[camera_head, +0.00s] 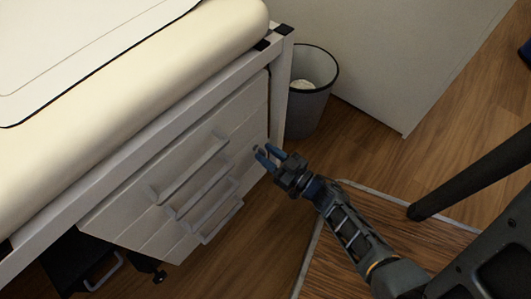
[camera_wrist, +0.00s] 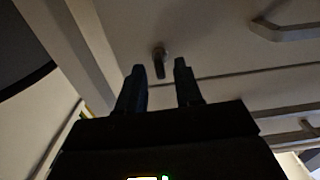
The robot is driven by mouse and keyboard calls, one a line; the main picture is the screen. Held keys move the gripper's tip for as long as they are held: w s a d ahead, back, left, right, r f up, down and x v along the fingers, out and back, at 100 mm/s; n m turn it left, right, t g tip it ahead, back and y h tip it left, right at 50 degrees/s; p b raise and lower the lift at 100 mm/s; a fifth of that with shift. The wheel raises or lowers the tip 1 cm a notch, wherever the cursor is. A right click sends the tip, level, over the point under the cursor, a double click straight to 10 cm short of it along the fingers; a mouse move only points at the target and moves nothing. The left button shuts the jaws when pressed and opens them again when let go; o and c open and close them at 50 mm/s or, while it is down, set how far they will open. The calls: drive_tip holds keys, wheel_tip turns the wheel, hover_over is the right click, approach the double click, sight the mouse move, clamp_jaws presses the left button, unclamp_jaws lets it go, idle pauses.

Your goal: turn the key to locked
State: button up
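The key (camera_wrist: 160,68) sits in a round lock on the white drawer front, seen in the wrist view just beyond my fingertips. In the head view the key and lock (camera_head: 256,149) are small, at the upper right of the drawer cabinet (camera_head: 160,228). My gripper (camera_head: 266,156) is open in front of the lock, its two blue fingers apart with nothing between them. In the wrist view my gripper (camera_wrist: 160,72) has one finger on each side of the key's line, short of it. The key's exact angle is hard to tell.
Several drawer handles (camera_head: 190,168) stick out left of the lock. A table edge (camera_head: 180,103) with a cream pad overhangs above the cabinet. A grey waste bin (camera_head: 310,105) stands behind the table leg. Wooden floor (camera_head: 440,130) lies open to the right.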

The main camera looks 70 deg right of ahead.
drive_tip(key=shift+w+d, duration=0.15)
drive_tip(key=shift+w, duration=0.5)
clamp_jaws()
